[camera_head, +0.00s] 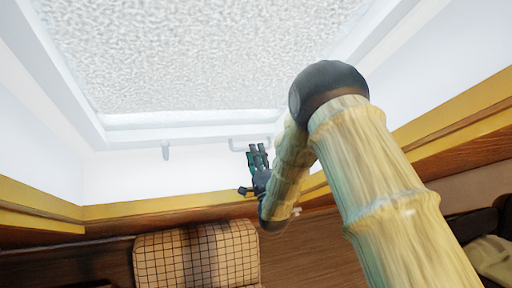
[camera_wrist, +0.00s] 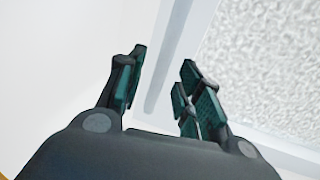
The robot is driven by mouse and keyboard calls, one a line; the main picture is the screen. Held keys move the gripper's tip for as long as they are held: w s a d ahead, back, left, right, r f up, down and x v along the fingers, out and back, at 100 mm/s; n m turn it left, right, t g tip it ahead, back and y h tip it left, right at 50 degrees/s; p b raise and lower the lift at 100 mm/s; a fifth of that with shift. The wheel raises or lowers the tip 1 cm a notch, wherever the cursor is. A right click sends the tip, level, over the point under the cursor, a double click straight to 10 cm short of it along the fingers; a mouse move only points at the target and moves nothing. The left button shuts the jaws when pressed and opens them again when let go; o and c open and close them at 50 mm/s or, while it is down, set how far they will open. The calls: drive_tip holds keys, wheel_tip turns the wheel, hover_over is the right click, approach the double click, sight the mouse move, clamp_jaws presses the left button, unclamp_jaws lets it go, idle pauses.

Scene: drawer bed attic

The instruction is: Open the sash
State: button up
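The sash (camera_head: 200,60) is a white-framed window with a frosted, textured pane, filling the upper part of the head view. A thin white bar handle (camera_head: 236,145) sits on its lower frame, right of the middle. The pane (camera_wrist: 265,60) and white frame lie to the right there.
A yellow wooden trim (camera_head: 140,208) runs below the white window recess, with brown wood panelling under it. A checked cushion (camera_head: 195,255) is at the bottom left of centre. White recess walls (camera_head: 440,60) flank the window.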

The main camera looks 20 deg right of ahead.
drive_tip(key=shift+x, duration=1.15)
clamp_jaws()
